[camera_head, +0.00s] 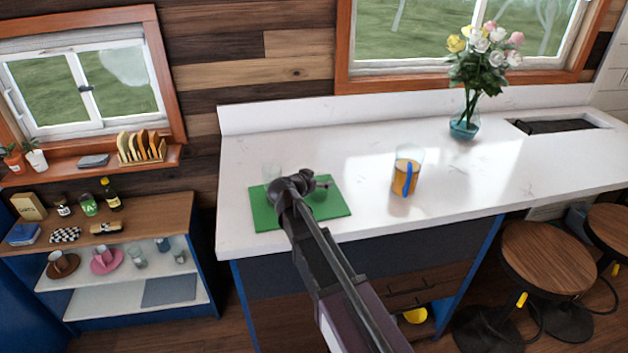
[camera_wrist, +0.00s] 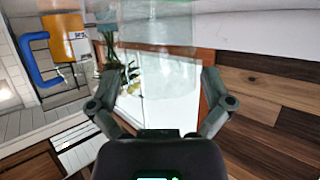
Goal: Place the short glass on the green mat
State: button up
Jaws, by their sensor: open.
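The short glass (camera_head: 272,172) is clear and empty, standing at the back left of the green mat (camera_head: 330,209); whether its base is fully on the mat is unclear. My gripper (camera_head: 293,183) is low over the mat, just beside the glass, and hides part of the mat. In the wrist view, my gripper (camera_wrist: 158,85) is open, with a finger on each side of the picture. The clear glass (camera_wrist: 165,70) fills the space between and beyond the fingers, with a greenish tint at the top. Contact with the fingers cannot be made out.
A flower vase (camera_head: 465,120) is farther back, near a sink (camera_head: 560,125). The white counter (camera_head: 350,130) is otherwise mostly clear. Stools (camera_head: 548,262) stand at the right front.

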jog(key=p+v, duration=0.4)
jog(key=v, duration=0.7)
jog(key=shift+s+r, duration=0.15)
jog(key=shift+s, duration=0.15)
jog(key=shift+w, duration=0.1)
jog(key=s+d+f+n+g, duration=0.1)
jog(key=s+d+f+g, duration=0.15)
jog(key=d, duration=0.55)
jog(key=s+d+f+g, duration=0.2)
jog(key=d+f+g, duration=0.2)
jog(key=d, duration=0.4)
jog(key=s+d+f+n+g+y, duration=0.4)
jog(key=s+d+f+g+y, duration=0.1)
jog(key=s+d, duration=0.6)
jog(key=shift+s+n+y, duration=0.2)
jog(key=shift+n+y, duration=0.2)
jog(key=shift+y, duration=0.4)
